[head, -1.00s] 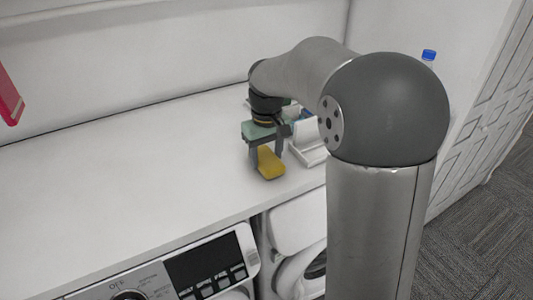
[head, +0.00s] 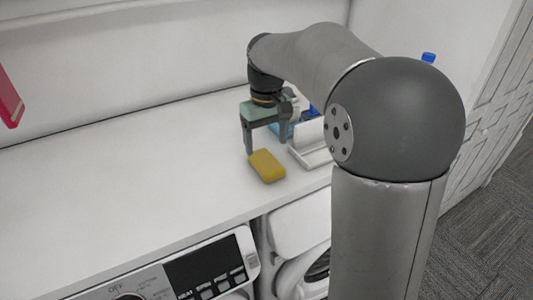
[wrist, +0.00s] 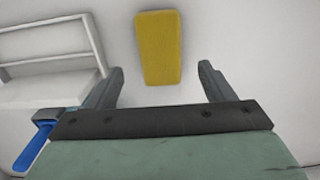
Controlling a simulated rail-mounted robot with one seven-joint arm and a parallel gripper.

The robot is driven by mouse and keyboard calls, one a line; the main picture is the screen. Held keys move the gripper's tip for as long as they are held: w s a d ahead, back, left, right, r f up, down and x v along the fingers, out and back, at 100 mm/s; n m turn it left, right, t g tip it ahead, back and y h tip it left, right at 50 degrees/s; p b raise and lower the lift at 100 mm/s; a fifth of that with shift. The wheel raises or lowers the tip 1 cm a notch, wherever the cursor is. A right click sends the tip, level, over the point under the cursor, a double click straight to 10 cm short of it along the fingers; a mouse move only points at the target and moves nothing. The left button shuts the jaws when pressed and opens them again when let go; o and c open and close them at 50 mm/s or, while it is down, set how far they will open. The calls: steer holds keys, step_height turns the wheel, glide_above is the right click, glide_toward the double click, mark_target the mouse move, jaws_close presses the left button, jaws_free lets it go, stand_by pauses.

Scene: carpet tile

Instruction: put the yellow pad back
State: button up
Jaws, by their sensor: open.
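The yellow pad (head: 267,166) lies flat on the white counter, near its front edge. In the wrist view the yellow pad (wrist: 159,47) sits beyond my fingertips, between their lines, with nothing touching it. My gripper (head: 266,148) is open and empty, just behind and above the pad in the head view. Its two fingers also show wide apart in the wrist view (wrist: 162,82). A white holder (head: 313,150) stands on the counter just right of the pad. The holder (wrist: 52,62) shows at the left of the wrist view, with a rail across it.
A blue item (wrist: 37,145) is beside the holder, partly hidden by my gripper. The counter (head: 120,170) is clear to the left. Its front edge is above white appliances (head: 210,265). A red item (head: 9,98) hangs at the far left.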

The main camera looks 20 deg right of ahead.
mark_target(266, 161)
step_height(266, 161, up, 6)
steer(key=s+f+m, duration=0.1)
steer(key=s+f, duration=0.7)
steer(key=s, duration=0.4)
steer(key=s+f+m, duration=0.1)
steer(key=s+f, duration=0.8)
steer(key=s, duration=0.4)
steer(key=shift+a+m, duration=0.25)
steer(key=shift+m, duration=0.05)
